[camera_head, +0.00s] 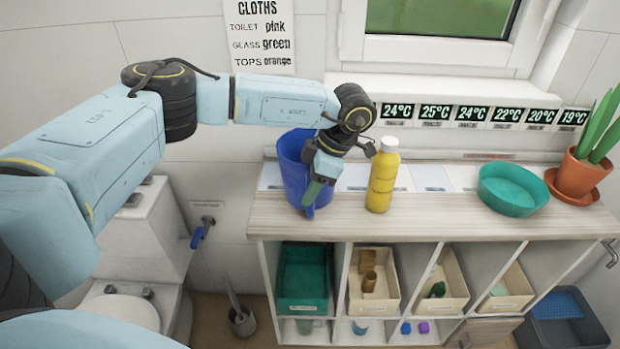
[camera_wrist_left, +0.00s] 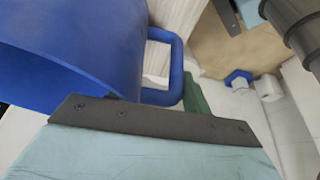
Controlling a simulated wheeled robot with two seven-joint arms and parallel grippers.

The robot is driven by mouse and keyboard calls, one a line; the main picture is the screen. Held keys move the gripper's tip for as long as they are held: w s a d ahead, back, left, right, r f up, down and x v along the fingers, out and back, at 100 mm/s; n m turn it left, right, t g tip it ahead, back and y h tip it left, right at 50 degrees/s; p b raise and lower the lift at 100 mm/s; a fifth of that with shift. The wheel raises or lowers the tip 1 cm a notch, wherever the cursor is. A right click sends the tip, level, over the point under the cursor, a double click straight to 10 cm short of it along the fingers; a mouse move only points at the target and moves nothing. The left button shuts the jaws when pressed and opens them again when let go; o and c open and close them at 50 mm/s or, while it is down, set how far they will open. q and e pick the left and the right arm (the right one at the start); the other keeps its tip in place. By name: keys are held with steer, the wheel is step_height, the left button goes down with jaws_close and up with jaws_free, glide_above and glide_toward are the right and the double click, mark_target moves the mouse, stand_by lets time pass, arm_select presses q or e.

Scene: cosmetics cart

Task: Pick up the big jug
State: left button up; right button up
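The big jug (camera_head: 290,165) is blue and stands upright at the left end of the shelf top. My left gripper (camera_head: 315,188) is at the jug's right side, in front of it from the head camera, with a green fingertip pointing down. In the left wrist view the jug (camera_wrist_left: 80,50) fills the upper left, with its looped handle toward the middle. A green fingertip (camera_wrist_left: 195,96) shows close beside the handle. The other finger is hidden, so I cannot tell how far the gripper is open or whether it touches the handle. My right gripper is not in view.
A yellow bottle (camera_head: 382,178) stands just right of my left gripper. A teal bowl (camera_head: 512,190) and a potted plant (camera_head: 577,178) are at the right. The wooden shelf top (camera_head: 440,225) is clear between bottle and bowl. A wall and window ledge stand behind.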

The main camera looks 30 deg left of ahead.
arm_select(q)
jaws_close()
steer(key=shift+r, duration=0.1)
steer(key=shift+r, duration=0.1)
